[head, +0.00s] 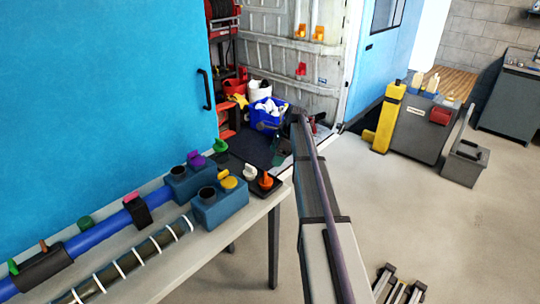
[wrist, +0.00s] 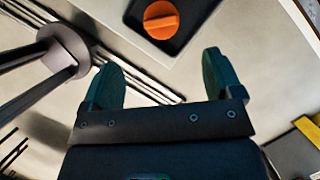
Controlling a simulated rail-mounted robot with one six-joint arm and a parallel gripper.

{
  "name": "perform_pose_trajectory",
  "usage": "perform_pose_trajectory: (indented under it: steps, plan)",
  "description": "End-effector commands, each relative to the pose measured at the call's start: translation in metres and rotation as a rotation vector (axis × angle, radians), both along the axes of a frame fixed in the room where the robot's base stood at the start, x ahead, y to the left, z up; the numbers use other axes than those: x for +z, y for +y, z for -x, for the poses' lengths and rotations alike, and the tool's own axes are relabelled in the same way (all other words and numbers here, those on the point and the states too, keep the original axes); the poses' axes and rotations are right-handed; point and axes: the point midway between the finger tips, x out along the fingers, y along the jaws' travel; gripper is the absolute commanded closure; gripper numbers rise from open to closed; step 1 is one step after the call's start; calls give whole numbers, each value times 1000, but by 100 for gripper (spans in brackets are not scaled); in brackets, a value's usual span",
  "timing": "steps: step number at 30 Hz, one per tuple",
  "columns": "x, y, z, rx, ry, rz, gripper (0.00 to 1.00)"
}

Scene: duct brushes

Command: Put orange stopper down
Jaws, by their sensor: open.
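The orange stopper (head: 266,181) sits upright on the black tray (head: 236,161) at the right end of the table. In the wrist view the orange stopper (wrist: 161,19) shows from above, with its grip bar across it, on the dark tray (wrist: 194,12). My gripper (wrist: 159,78) is open, with nothing between its two teal fingers. The stopper lies beyond the fingertips, apart from them. In the head view my gripper shows only as a small dark teal shape behind the stopper, partly hidden by the arm.
A white stopper (head: 250,172) stands beside the orange one, and a green stopper (head: 219,146) is at the tray's far side. Blue blocks (head: 220,208) hold yellow and purple stoppers. Pipes lie along the table.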

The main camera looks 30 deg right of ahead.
Motion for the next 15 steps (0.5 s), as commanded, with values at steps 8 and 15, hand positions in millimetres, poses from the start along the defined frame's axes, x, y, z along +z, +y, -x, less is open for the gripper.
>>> perform_pose_trajectory:
  steps: [8,15]
  plan:
    - [8,19,17,86,-16,26,15]
    - [-1,192,179,1083,-175,272,15]
